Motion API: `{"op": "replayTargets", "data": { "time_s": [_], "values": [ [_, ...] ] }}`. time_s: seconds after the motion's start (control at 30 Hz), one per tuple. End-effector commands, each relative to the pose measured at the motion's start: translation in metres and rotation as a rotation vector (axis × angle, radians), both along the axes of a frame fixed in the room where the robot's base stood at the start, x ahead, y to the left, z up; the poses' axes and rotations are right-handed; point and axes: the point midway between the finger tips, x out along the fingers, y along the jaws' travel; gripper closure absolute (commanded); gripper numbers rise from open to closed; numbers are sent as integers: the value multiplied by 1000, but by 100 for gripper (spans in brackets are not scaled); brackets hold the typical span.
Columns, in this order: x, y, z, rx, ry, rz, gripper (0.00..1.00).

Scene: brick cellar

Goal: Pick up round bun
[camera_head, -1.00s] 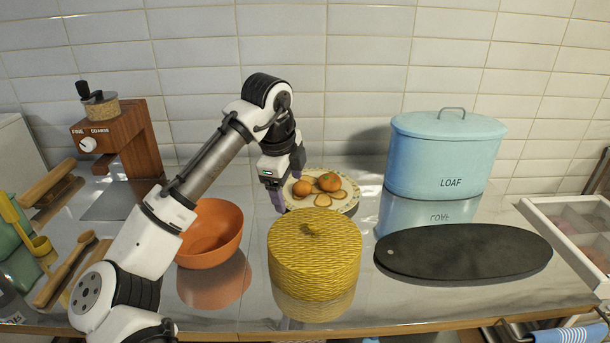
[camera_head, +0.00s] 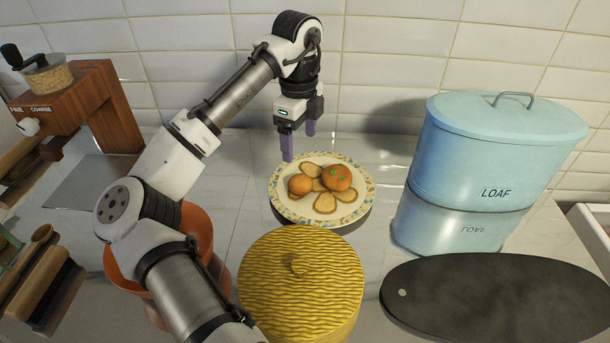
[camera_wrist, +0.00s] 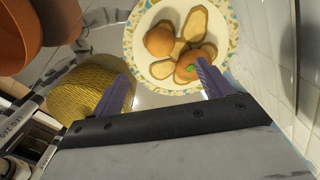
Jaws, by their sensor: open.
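A small round brown bun (camera_head: 300,184) lies on the left of a patterned plate (camera_head: 280,202). A larger orange-brown round piece with green on top (camera_head: 337,177) lies to its right, among pale flat slices (camera_head: 325,203). My gripper (camera_head: 299,142) is open and empty, fingers pointing down, above the plate's back-left rim and apart from the food. In the wrist view the plain bun (camera_wrist: 160,41) is beyond the gap between my fingers (camera_wrist: 164,72). The green-topped piece (camera_wrist: 187,69) is near the right finger, which covers a little of it.
A yellow woven lidded basket (camera_head: 300,285) stands in front of the plate. An orange bowl (camera_head: 197,228) is at left, partly behind my arm. A blue LOAF bin (camera_head: 490,150) and a dark oval board (camera_head: 500,300) are at right. A wooden grinder (camera_head: 85,100) stands at back left.

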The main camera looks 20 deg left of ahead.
Motion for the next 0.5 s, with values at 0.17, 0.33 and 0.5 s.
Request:
{"op": "replayTargets", "data": {
  "time_s": [0.17, 0.33, 0.5],
  "values": [
    [0, 1, -35, -1, 3, 1, 22],
    [0, 0, -63, -1, 1, 1, 22],
    [1, 0, -75, -1, 0, 0, 22]
  ]
}}
